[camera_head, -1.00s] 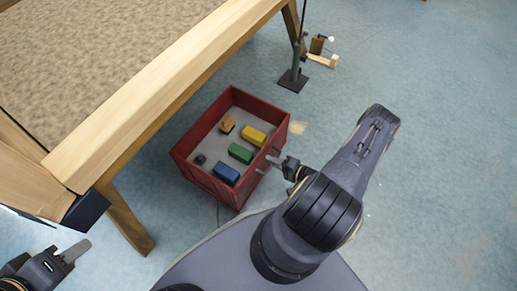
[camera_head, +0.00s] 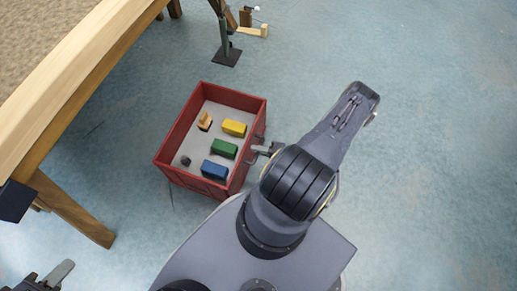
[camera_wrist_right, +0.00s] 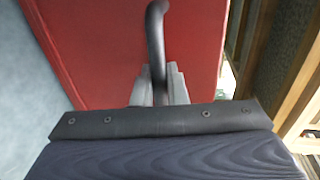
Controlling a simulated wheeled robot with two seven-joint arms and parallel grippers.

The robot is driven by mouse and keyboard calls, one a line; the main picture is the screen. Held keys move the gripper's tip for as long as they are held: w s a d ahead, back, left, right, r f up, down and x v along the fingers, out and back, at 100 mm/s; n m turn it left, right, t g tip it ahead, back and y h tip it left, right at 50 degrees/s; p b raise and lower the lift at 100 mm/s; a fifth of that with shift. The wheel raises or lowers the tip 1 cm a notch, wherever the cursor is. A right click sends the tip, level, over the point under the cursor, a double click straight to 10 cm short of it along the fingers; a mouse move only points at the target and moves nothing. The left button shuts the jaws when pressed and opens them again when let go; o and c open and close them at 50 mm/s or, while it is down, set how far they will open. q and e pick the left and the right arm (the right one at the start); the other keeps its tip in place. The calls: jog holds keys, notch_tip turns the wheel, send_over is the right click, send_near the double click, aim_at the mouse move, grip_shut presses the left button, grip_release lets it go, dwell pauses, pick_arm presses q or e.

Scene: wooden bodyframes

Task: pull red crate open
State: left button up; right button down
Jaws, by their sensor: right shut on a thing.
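The red crate (camera_head: 181,136) stands on the floor beside the table, open at the top. Its red side with a dark curved handle (camera_wrist_right: 155,35) fills much of the right wrist view. My right gripper (camera_head: 262,150) is at the crate's right side. In the right wrist view its fingers (camera_wrist_right: 160,88) are closed around the handle. My left gripper (camera_head: 58,274) is at the bottom left, far from the crate and empty; only part of it shows, and I cannot tell how far its fingers are apart.
The crate holds a yellow block (camera_head: 234,127), a green block (camera_head: 224,148), a blue block (camera_head: 214,170), a small orange-brown thing (camera_head: 205,121) and a small dark thing (camera_head: 185,161). A wooden table (camera_head: 75,75) stands at the left. A dark stand (camera_head: 226,54) is behind. Floor at right is clear.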

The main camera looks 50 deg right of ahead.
jog(key=shift+s, duration=0.2)
jog(key=c, duration=1.8)
grip_release()
jog(key=p+v, duration=0.1)
jog(key=v, duration=0.7)
jog(key=shift+f+p, duration=0.1)
jog(key=shift+p, duration=0.3)
